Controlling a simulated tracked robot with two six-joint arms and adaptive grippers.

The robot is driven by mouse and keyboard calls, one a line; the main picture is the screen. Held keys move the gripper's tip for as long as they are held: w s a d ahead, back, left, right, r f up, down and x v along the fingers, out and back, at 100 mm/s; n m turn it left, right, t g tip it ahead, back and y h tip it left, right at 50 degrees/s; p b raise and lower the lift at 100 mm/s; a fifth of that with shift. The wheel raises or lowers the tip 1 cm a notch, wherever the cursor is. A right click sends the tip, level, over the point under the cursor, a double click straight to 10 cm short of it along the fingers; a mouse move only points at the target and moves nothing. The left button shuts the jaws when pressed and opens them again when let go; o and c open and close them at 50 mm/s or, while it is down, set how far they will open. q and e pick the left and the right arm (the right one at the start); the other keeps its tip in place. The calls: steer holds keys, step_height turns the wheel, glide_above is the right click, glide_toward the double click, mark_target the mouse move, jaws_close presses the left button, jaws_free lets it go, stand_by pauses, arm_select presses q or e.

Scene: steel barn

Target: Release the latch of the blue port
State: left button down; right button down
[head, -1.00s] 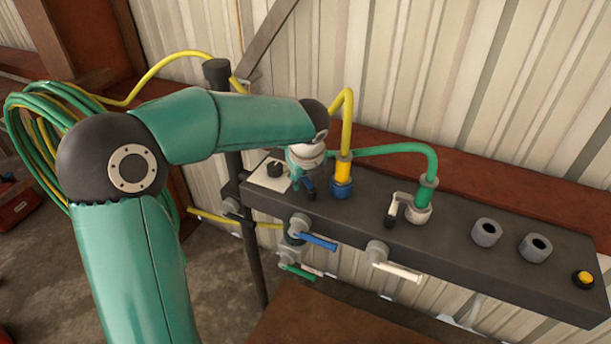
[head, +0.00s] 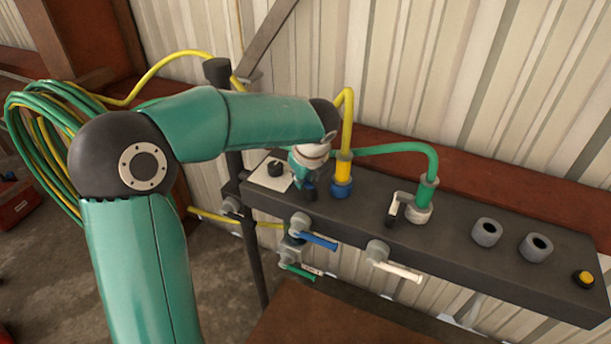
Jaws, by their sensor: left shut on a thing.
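The blue port (head: 342,189) is a blue collar on top of the dark manifold box. A yellow plug (head: 344,167) with a yellow hose stands upright in it. My left gripper (head: 310,191) points down just left of the port, shut on the port's latch. The latch is mostly hidden by the gripper; only small blue and dark parts show there, so its exact angle is hard to tell. My right gripper is not in view.
A green plug (head: 427,192) sits in a white port with a white latch lever (head: 398,205). Two empty grey ports (head: 487,232) and a yellow button (head: 584,278) are farther right. Blue (head: 319,241), white (head: 400,270) and green (head: 300,272) valve handles stick out of the front.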

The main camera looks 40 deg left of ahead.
arm_select(q)
steer(key=shift+s+d+n+g+y+p, duration=0.1)
steer(key=shift+s+n+g+y+p, duration=0.2)
steer(key=shift+n, duration=0.55)
steer(key=shift+s+a+n+g+h+p, duration=0.1)
steer(key=shift+n+g, duration=0.35)
steer(key=shift+n, duration=0.45)
steer(key=shift+s+d+n+g+y+p, duration=0.1)
steer(key=shift+n+g+y+p, duration=0.2)
steer(key=shift+n, duration=0.55)
steer(key=c, duration=1.1)
jaws_free()
steer(key=shift+c, duration=0.2)
steer(key=v, duration=1.2)
steer(key=shift+s, duration=0.1)
